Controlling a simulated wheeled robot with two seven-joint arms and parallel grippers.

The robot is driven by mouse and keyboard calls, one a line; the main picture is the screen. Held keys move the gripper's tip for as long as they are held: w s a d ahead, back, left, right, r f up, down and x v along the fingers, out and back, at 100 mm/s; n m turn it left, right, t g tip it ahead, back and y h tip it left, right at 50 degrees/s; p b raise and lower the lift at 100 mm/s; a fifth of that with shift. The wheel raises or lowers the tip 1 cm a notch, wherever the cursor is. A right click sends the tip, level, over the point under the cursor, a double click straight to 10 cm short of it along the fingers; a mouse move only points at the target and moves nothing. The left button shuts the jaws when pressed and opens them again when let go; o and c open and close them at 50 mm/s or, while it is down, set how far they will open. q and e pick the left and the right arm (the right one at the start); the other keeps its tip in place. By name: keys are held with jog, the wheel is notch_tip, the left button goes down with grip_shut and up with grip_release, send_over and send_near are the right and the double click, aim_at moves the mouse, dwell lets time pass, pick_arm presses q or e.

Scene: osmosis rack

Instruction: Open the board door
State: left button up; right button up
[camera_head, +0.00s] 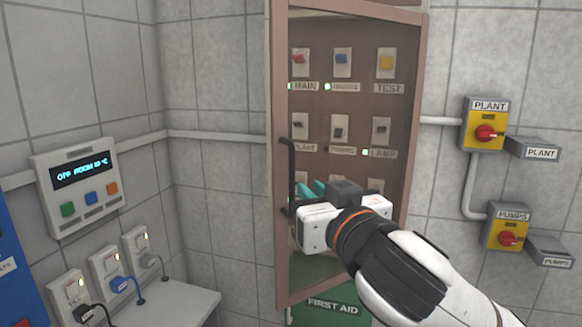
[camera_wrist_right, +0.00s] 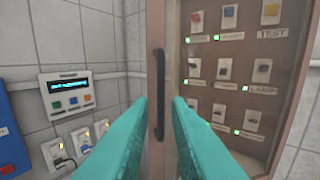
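The board door (camera_head: 281,240) is a tall brown frame with a see-through pane, over a panel of labelled switches. It looks shut or nearly so; I cannot tell if there is a small gap. Its black upright bar handle (camera_head: 291,165) is on the left side of the frame. My right gripper (camera_head: 311,188) is in front of the door near the handle's lower part. In the right wrist view, its two teal fingers (camera_wrist_right: 160,103) are apart, with the handle (camera_wrist_right: 159,85) showing between them. I see no clear contact. My left gripper is not in view.
A white control box (camera_head: 78,187) is on the left wall, above several sockets with plugs and a pale ledge (camera_head: 175,303). Yellow PLANT (camera_head: 485,125) and PUMPS (camera_head: 507,228) switches are on the wall to the right. A green FIRST AID box (camera_head: 332,304) is below the door.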

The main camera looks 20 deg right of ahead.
aim_at(293, 173)
jog(key=w+p, duration=0.3)
jog(key=w, duration=0.6)
jog(key=shift+w+a+r, duration=0.1)
jog(key=shift+w, duration=0.1)
jog(key=shift+w+p, duration=0.3)
jog(key=shift+w, duration=0.3)
grip_shut()
